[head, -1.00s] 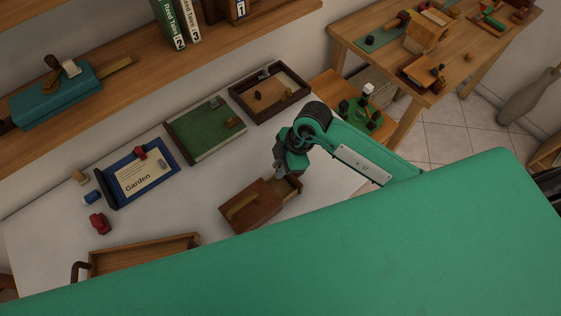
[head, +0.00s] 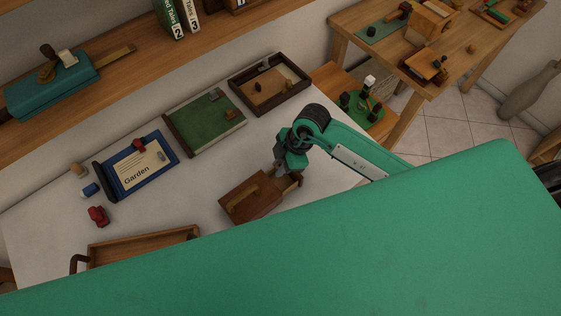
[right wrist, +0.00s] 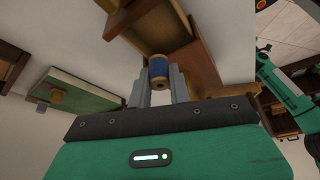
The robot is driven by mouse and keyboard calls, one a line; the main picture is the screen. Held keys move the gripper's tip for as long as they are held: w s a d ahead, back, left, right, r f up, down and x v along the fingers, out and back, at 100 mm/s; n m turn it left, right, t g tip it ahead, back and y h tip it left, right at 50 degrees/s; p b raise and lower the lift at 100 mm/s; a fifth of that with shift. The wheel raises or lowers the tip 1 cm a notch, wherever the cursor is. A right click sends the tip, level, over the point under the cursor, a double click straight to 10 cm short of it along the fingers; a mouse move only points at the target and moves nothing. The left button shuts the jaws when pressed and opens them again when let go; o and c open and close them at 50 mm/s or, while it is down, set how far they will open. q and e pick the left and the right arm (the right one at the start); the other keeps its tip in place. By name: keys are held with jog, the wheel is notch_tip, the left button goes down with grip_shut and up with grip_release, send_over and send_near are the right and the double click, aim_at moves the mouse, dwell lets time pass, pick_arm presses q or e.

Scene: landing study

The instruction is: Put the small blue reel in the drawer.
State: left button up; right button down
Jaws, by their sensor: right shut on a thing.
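The small blue reel (right wrist: 158,68) has blue winding and tan ends. My right gripper (right wrist: 159,84) is shut on it, with one grey finger on each side. In the head view, my right gripper (head: 281,172) is over the right end of a brown wooden box (head: 246,203) with a pale handle on top. The box's drawer (head: 292,183) is pulled out to the right, partly hidden by the gripper. In the right wrist view, the reel overlaps the drawer; I cannot tell whether it is above or inside it. My left gripper is not in view.
A green board (head: 207,128) and a shallow tray (head: 271,105) lie behind the box. A blue "Garden" board (head: 137,174), a blue-and-white piece (head: 90,190) and a red piece (head: 98,216) are at left. A wooden tray (head: 140,243) lies in front.

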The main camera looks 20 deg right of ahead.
jog(key=shift+f, duration=0.2)
dwell(0.5)
jog(key=shift+f+b, duration=1.95)
jog(key=shift+f, duration=1.8)
jog(key=shift+r+p, duration=0.1)
jog(key=shift+p, duration=0.45)
jog(key=c, duration=1.2)
grip_release()
jog(key=shift+r, duration=0.1)
jog(key=shift+r+p, duration=1.4)
jog(key=shift+p, duration=0.5)
